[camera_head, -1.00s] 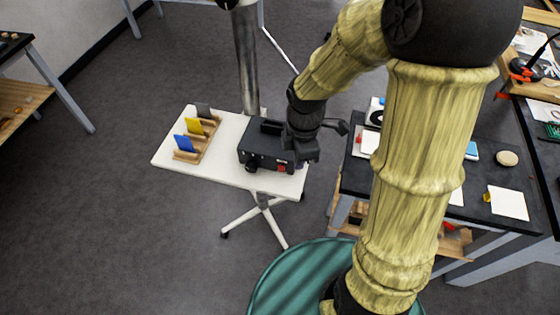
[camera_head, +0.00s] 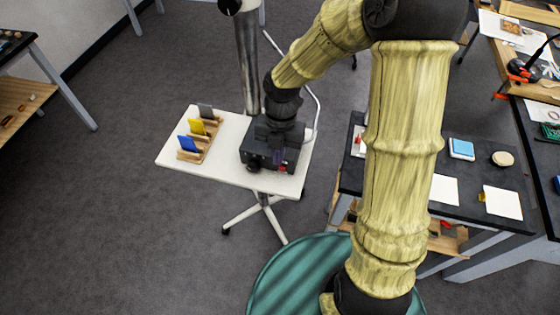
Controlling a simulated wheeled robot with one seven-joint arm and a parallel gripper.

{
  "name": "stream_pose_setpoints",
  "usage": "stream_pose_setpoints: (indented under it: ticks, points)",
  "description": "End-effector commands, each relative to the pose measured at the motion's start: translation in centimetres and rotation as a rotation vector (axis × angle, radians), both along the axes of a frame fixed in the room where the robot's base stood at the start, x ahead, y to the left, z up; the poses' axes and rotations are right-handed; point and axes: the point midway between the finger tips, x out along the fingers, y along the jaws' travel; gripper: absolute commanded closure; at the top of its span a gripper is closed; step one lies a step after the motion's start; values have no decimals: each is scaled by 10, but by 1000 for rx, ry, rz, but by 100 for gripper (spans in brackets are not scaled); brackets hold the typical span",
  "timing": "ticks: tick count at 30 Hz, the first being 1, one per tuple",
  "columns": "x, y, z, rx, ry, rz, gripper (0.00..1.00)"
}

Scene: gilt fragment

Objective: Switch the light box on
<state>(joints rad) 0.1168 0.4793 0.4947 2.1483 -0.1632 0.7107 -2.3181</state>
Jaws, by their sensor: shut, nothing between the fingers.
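A black box (camera_head: 248,154), which looks like the light box, sits near the right end of a small white table (camera_head: 225,174). Its front has a dark round knob (camera_head: 252,168) at the left and a small red part (camera_head: 282,168) at the right, which looks like a switch. My gripper (camera_head: 276,152) points down over the middle and right of the box and hides much of its top. The fingers are shut and small in the picture. I cannot tell whether they touch the box. No lit face shows on the box.
A wooden rack (camera_head: 203,146) with grey, yellow and blue plates stands left of the box. A grey post (camera_head: 247,65) rises behind the table. At right, a dark workbench (camera_head: 470,208) holds papers and small items. Open floor lies left of the table.

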Motion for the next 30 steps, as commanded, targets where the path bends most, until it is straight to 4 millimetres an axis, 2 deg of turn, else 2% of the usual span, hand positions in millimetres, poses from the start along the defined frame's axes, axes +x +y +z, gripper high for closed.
stream_pose_setpoints:
  ticks: [5,19,21,24,30]
  points:
    - [-4,1,-19,-1,6,2,100]
    - [-19,6,-99,-3,5,2,100]
    - [-2,1,-89,0,-2,-4,100]
    - [10,-4,-88,-1,0,-4,100]
    - [20,-8,-88,-1,1,-1,100]
